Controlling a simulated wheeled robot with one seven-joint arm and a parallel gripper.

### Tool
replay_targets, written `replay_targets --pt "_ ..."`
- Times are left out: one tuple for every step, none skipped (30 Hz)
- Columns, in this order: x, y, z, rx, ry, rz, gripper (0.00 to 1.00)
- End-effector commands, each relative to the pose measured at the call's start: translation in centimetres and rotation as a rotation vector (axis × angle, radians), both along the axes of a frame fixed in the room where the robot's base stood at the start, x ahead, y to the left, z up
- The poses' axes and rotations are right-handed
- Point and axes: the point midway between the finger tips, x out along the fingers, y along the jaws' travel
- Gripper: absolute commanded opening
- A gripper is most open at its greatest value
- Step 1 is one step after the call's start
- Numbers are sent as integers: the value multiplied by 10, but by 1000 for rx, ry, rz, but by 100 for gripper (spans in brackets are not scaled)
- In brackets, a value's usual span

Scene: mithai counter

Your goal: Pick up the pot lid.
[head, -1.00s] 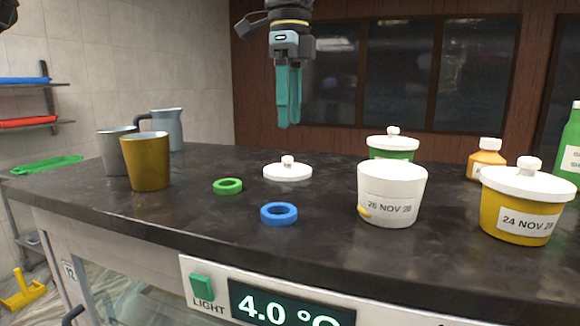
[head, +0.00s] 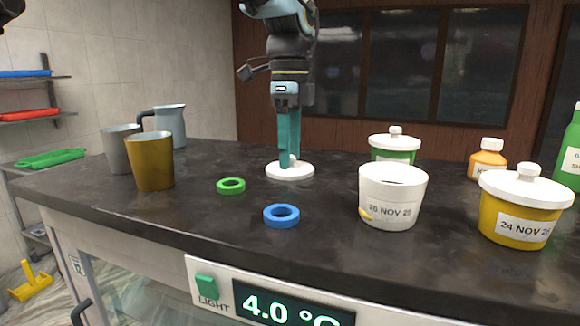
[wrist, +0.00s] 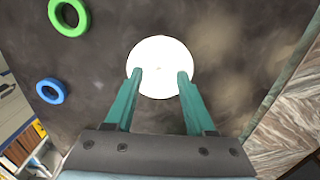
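The white pot lid (head: 290,171) lies flat on the dark counter in the head view, behind the blue ring. In the wrist view the lid (wrist: 160,66) shows as a white disc. My gripper (head: 289,163) points down with its teal fingers right over the lid. In the wrist view the two fingertips (wrist: 160,73) stand apart, over the left and right parts of the lid, with a gap between them. The lid's knob is hidden by the fingers in the head view and is hard to make out in the wrist view.
A white pot (head: 392,196) without a lid stands to the right. A yellow lidded pot (head: 515,228) and a green lidded pot (head: 391,153) stand near it. A green ring (head: 231,186), a blue ring (head: 281,216) and a brown cup (head: 150,162) are on the left and front.

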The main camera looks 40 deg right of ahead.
Motion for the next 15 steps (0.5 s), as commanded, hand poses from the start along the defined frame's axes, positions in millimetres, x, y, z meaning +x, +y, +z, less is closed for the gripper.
replay_targets --pt "0 0 0 0 0 0 48" --pt "0 0 0 0 0 0 44" --pt "0 0 0 0 0 0 40" --pt "0 0 0 0 0 0 36" --pt "0 0 0 0 0 0 33" --pt "0 0 0 0 0 0 29" --pt "0 0 0 0 0 0 25" --pt "0 0 0 0 0 0 22" --pt "0 0 0 0 0 0 17" --pt "0 0 0 0 0 0 14" --pt "0 0 0 0 0 0 11" --pt "0 0 0 0 0 0 6" --pt "0 0 0 0 0 0 3" --pt "0 0 0 0 0 0 0" --pt "0 0 0 0 0 0 0"
